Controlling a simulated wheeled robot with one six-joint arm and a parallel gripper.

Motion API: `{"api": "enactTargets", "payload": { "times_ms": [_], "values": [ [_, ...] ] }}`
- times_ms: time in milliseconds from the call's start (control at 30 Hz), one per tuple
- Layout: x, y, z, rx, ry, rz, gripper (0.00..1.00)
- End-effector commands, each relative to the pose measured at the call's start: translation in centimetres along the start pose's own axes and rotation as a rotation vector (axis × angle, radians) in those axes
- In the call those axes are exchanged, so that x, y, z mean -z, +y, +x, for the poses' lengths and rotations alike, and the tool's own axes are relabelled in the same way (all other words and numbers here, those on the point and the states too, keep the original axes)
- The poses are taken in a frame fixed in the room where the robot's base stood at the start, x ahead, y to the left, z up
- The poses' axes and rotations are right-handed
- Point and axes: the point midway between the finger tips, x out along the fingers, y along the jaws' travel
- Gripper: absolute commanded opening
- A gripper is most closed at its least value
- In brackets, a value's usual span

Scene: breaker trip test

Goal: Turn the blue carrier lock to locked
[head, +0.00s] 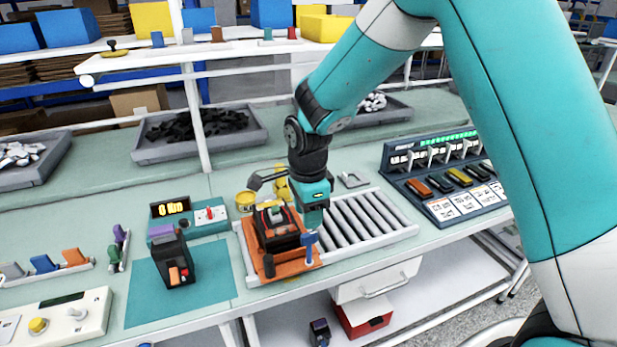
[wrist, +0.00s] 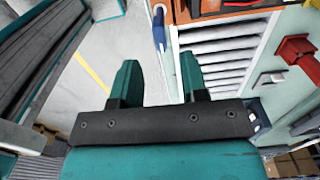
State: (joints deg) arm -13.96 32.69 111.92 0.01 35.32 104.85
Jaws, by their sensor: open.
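The blue carrier lock (head: 310,243) is a small upright handle at the right front corner of the orange carrier (head: 287,270). A black and orange breaker sits on this carrier. In the wrist view the lock (wrist: 158,28) shows as a narrow blue piece beside the orange carrier edge (wrist: 225,8). My gripper (head: 313,217) points down just above the lock in the head view. In the wrist view its two teal fingers (wrist: 160,78) are apart with nothing between them, and the lock appears beyond their tips. I cannot tell the lock's exact turn.
The carrier stands at the left end of a roller conveyor (head: 365,220). A blue rack (head: 438,205) of breakers and cards stands to the right. A dark breaker (head: 173,262) stands on a teal mat (head: 143,300) to the left. A red-handled panel (head: 211,215) is behind.

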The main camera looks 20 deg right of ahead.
Motion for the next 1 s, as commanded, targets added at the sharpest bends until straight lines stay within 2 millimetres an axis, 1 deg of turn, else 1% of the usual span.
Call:
{"api": "enactTargets", "payload": {
  "times_ms": [33,200,300,400,500,600,1000],
  "values": [
    [0.0,-0.1,-1.3,0.008,-0.002,0.000,0.40],
    [0.0,-0.1,-5.6,0.008,-0.002,0.001,0.40],
    [0.0,-0.1,-7.7,0.006,-0.001,0.001,0.40],
    [0.0,-0.1,-9.2,0.004,-0.001,0.001,0.40],
    [0.0,-0.1,-10.3,0.003,0.000,0.001,0.40],
    [0.0,0.0,-10.8,0.001,0.000,0.001,0.40],
    [0.0,0.0,-10.9,0.001,0.000,0.001,0.40]
  ]
}}
